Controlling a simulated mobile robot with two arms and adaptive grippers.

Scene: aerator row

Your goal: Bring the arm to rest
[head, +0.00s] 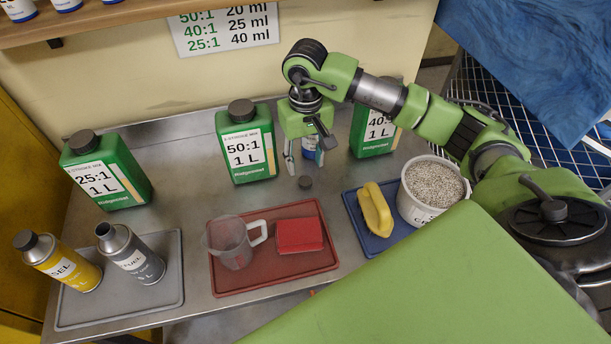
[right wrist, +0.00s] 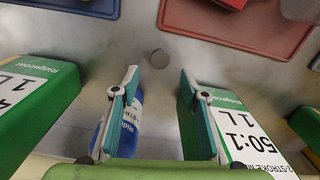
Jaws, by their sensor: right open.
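My right arm (head: 440,115) reaches in from the right over the metal bench. Its gripper (head: 304,160) points down between the 50:1 can (head: 246,145) and the 40:1 can (head: 377,135). In the right wrist view the gripper (right wrist: 160,85) has its fingers apart, with nothing held. A small blue-and-white bottle (head: 309,152) stands behind the fingers; it also shows partly hidden behind one finger in the right wrist view (right wrist: 128,122). I cannot tell if they touch. A small dark cap (head: 305,182) lies on the bench just in front of the fingers. My left gripper is out of view.
A red tray (head: 275,283) holds a clear jug (head: 231,243) and red block (head: 299,235). A blue tray (head: 384,246) holds a yellow-handled brush (head: 376,210), beside a granule tub (head: 430,190). A grey tray (head: 120,312) carries two bottles; the 25:1 can (head: 105,170) stands behind.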

